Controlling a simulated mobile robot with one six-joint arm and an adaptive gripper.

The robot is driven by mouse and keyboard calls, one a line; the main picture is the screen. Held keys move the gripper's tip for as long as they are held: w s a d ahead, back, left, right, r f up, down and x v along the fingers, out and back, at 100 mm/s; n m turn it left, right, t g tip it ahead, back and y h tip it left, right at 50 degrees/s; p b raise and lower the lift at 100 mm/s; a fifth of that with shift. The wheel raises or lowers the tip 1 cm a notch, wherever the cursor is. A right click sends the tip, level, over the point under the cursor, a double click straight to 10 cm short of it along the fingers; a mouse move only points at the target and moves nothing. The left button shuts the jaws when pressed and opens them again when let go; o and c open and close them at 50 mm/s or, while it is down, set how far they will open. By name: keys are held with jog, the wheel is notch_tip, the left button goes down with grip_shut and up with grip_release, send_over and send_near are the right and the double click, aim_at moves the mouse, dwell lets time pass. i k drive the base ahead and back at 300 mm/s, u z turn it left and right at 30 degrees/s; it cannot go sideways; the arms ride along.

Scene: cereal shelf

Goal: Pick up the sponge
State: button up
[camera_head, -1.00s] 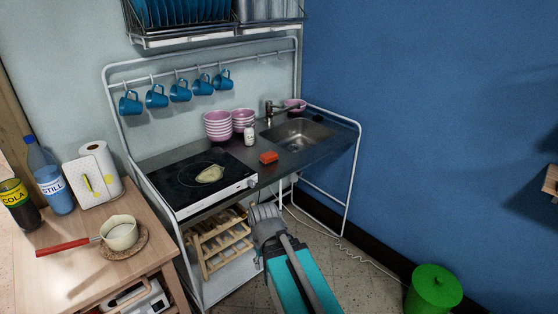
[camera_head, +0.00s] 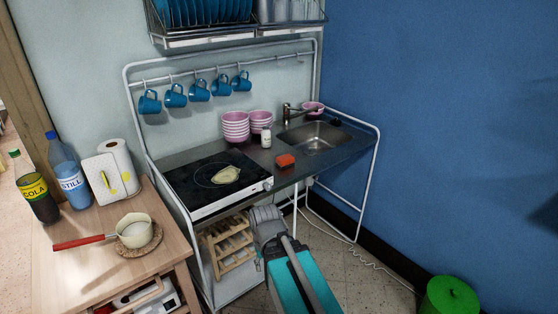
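The sponge (camera_head: 286,161) is a small orange-red block with a darker underside. It lies on the dark counter (camera_head: 304,174) between the black hob and the sink, close to the counter's front edge. Nothing covers it. My gripper's fingers do not show in this view. Grey and teal parts of my own body stand low in the middle, below and in front of the counter, apart from the sponge.
The hob (camera_head: 215,180) holds a pale food-like item (camera_head: 226,175). A white bottle (camera_head: 266,138) and pink bowls (camera_head: 236,127) stand behind the sponge. The sink (camera_head: 318,136) is to its right. A wooden table (camera_head: 75,265) holds a red-handled pan (camera_head: 136,232). A green bin (camera_head: 450,296) stands lower right.

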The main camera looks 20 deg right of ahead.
aim_at(286, 160)
jog(key=u, duration=0.05)
jog(key=i, duration=0.85)
jog(key=z, duration=0.1)
